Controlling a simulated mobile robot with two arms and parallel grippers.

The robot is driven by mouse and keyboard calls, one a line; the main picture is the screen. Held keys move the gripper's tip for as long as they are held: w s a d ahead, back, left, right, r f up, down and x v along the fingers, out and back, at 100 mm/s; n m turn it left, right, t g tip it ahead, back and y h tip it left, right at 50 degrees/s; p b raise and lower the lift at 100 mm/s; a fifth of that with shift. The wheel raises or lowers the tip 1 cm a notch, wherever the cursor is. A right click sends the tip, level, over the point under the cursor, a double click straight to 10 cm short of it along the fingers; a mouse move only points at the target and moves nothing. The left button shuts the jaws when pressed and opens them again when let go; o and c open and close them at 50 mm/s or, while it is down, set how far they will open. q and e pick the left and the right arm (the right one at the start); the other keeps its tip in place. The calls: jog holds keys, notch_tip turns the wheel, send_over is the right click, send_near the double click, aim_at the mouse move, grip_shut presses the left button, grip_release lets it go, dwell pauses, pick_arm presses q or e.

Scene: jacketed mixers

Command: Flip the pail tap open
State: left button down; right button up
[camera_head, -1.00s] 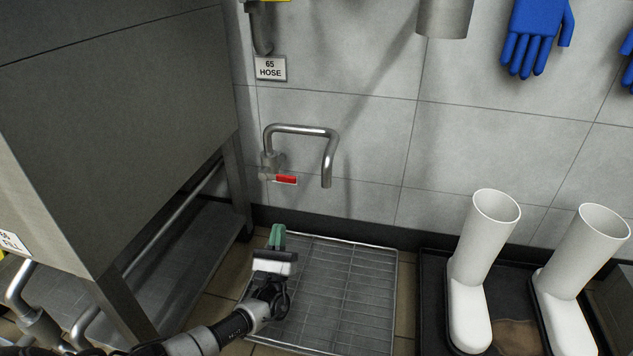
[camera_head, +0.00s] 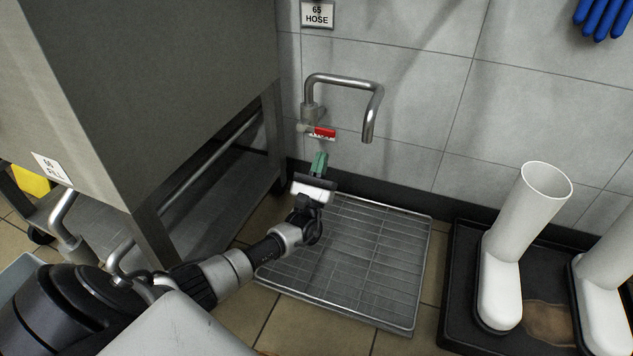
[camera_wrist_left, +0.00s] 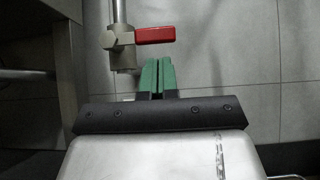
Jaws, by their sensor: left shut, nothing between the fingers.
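The tap is a bent steel spout (camera_head: 345,82) on the tiled wall, with a red lever (camera_head: 323,133) at its lower left. In the left wrist view the red lever (camera_wrist_left: 155,35) points sideways to the right from the valve body (camera_wrist_left: 121,50). My left gripper (camera_head: 319,160) has green fingertips and sits just below the lever in the head view. In the left wrist view its fingers (camera_wrist_left: 158,75) are shut together and empty, with a gap between them and the lever. No pail shows at the spout. My right gripper is not in view.
A wire floor grate (camera_head: 360,265) lies below the spout. A steel cabinet (camera_head: 150,90) on legs stands close on the left. White boots (camera_head: 505,260) stand in a black tray (camera_head: 460,265) on the right. A hose sign (camera_head: 317,14) hangs above.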

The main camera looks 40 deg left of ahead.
aim_at(328, 136)
pick_arm(q)
jog(key=x, duration=0.3)
jog(key=shift+b, duration=0.4)
jog(key=shift+r, duration=0.1)
jog(key=shift+d+r+n+g+y+p, duration=0.15)
jog(key=shift+n+y+p, duration=0.1)
jog(key=shift+n+y, duration=0.2)
jog(key=shift+a+r+n+g+y+p, duration=0.1)
jog(key=shift+n+g+y+p, duration=0.1)
jog(key=shift+n+y, duration=0.25)
